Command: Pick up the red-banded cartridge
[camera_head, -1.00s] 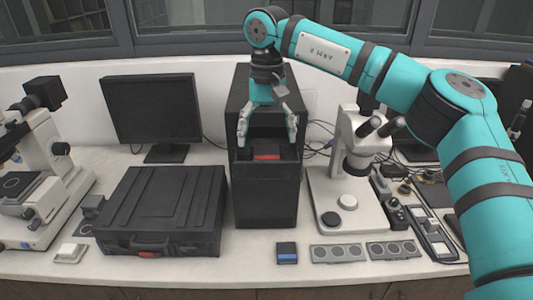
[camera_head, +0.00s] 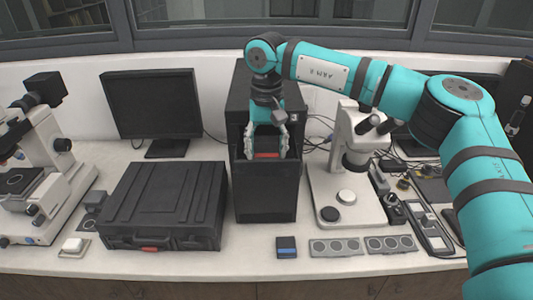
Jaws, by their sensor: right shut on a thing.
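The red-banded cartridge (camera_head: 267,155) shows as a red strip inside the opening of the tall black mounting press (camera_head: 265,195). My right gripper (camera_head: 267,155) reaches down from above into that opening, with one finger at each side of the cartridge. It is shut on the cartridge, which still sits within the press opening. Most of the cartridge body is hidden by the press front and the fingers. My left gripper is not in view.
A blue-banded black block (camera_head: 286,247) lies on the bench in front of the press. A black case (camera_head: 165,205) and monitor (camera_head: 153,105) stand left. A white microscope (camera_head: 350,190) stands close right, with two grey trays (camera_head: 336,247) in front.

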